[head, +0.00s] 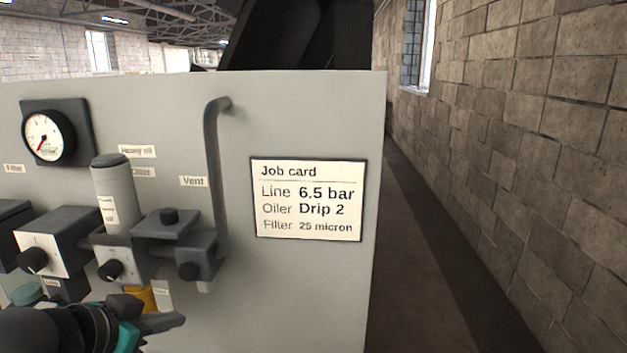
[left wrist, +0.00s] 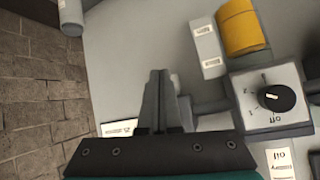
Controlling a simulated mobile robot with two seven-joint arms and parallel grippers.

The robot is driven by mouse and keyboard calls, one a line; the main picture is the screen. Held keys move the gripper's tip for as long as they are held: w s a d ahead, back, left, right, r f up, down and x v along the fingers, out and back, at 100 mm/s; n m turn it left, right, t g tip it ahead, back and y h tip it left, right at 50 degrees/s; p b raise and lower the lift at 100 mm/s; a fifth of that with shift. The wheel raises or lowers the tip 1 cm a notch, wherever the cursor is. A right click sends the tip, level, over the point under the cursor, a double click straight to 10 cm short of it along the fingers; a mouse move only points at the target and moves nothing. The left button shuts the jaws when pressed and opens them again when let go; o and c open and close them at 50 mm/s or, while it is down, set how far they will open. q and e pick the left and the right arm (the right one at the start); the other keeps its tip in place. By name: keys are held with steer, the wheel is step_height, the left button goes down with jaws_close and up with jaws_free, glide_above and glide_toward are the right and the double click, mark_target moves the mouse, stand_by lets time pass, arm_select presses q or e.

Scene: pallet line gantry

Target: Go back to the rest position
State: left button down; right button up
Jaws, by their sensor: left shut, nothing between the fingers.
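My left gripper (head: 176,320) is at the lower left of the head view, in front of the grey panel (head: 310,290) and below the oiler and vent fittings. Its fingers are shut with nothing between them. In the left wrist view the closed fingers (left wrist: 158,76) point at the panel face, beside a dial block (left wrist: 268,98) and a yellow cylinder (left wrist: 242,28). I cannot tell whether the fingertips touch the panel. My right gripper is not in view.
The panel carries a pressure gauge (head: 46,136), an oiler (head: 114,192), a bent vent pipe (head: 213,160) and a job card (head: 308,199). Several knobbed blocks stick out near my left arm. A block wall (head: 530,130) stands at right, with open floor (head: 415,260) between.

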arm_select(q)
steer(key=s+d+f+n+g+y, duration=0.1)
steer(key=s+d+f+n+g, duration=0.15)
steer(key=s+f, duration=0.8)
steer(key=s+d+f+n+g+y, duration=0.15)
steer(key=s+d+f+g, duration=0.25)
steer(key=s+f, duration=0.7)
step_height(320, 180, down, 25)
steer(key=s+g+b, duration=0.1)
steer(key=s+b, duration=0.1)
steer(key=b, duration=0.3)
steer(key=s+a+f+g+b, duration=0.1)
steer(key=s+f+b, duration=0.1)
steer(key=s+f, duration=0.6)
steer(key=s+a+f+m+b, duration=0.1)
steer(key=s+a+f+b, duration=0.1)
steer(key=s+f, duration=0.5)
step_height(320, 180, down, 4)
steer(key=shift+s+a+f+g, duration=0.1)
steer(key=shift+s+a+g, duration=0.05)
steer(key=shift+s+g, duration=0.2)
steer(key=shift+y, duration=0.25)
